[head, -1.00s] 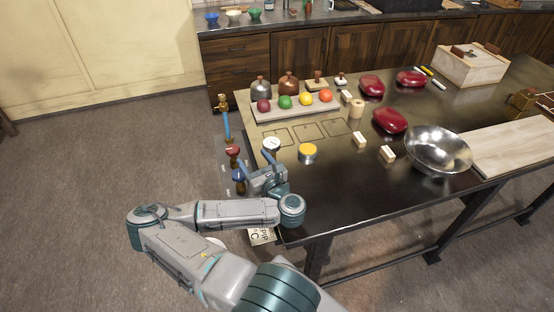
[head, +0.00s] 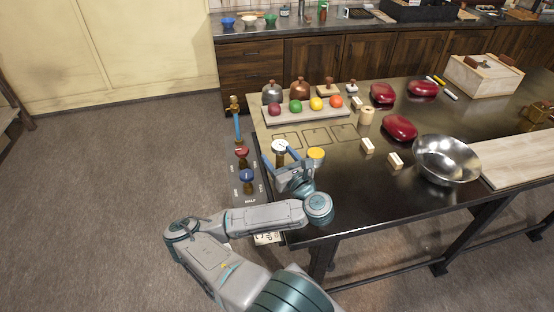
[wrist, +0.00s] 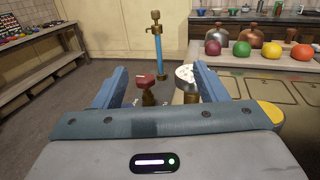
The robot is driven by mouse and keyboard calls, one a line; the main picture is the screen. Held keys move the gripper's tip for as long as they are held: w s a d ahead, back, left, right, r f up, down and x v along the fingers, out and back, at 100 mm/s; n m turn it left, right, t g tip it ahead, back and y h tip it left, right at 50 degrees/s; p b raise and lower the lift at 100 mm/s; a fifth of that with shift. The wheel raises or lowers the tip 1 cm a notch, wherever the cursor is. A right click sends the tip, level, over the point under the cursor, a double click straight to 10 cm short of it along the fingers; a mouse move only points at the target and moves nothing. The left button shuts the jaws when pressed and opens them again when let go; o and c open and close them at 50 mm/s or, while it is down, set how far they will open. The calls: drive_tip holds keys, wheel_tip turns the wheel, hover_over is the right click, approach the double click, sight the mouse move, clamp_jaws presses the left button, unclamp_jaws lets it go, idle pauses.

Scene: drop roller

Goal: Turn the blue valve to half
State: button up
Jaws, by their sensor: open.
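The blue valve (head: 247,176) is a small blue handle on a brass stem, on a narrow grey panel beside the table's left edge. The word HALF (head: 250,198) is printed on the panel just below it. My gripper (head: 281,158) is open to the right of the blue valve, apart from it, near the white-faced gauge (head: 279,146). In the wrist view my open gripper (wrist: 158,80) has nothing between its fingers. The red valve (wrist: 147,81) and the gauge (wrist: 187,74) show beyond them. The blue valve is not visible there.
The red valve (head: 241,153) and a blue pipe with a brass top (head: 236,118) stand behind the blue valve.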

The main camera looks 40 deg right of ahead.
drive_tip(key=r+t+h+b, duration=0.2)
drive_tip(key=t, duration=0.1)
drive_tip(key=m+g+h+b, duration=1.15)
drive_tip(key=m+g, duration=0.25)
drive_tip(key=g, duration=0.5)
approach(251, 173)
drive_tip(key=d+p, duration=0.1)
drive_tip(key=d, duration=0.2)
drive_tip(key=w+d+f+p, duration=0.1)
drive_tip(key=d, duration=0.3)
drive_tip(key=w+d+p, duration=0.1)
drive_tip(key=d, duration=0.3)
drive_tip(key=shift+f, duration=0.15)
drive_tip(key=shift+w+a, duration=0.1)
drive_tip(key=shift+t, duration=0.3)
drive_tip(key=c, duration=1)
